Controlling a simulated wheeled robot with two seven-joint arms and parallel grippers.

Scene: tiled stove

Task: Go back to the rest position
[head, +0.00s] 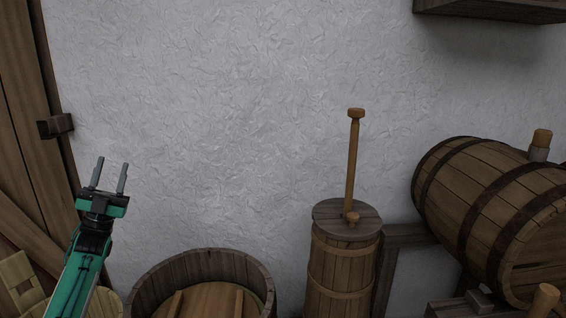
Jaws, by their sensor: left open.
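My left gripper (109,177) is at the lower left of the head view, on the end of my green arm. Its two grey fingers point up and stand apart, with nothing between them. It is in front of the white wall, apart from the things around it. My right gripper is not in view.
A wooden door (22,130) with a dark latch is at the left. A barrel (455,195) lies at the right, below a shelf (490,8).

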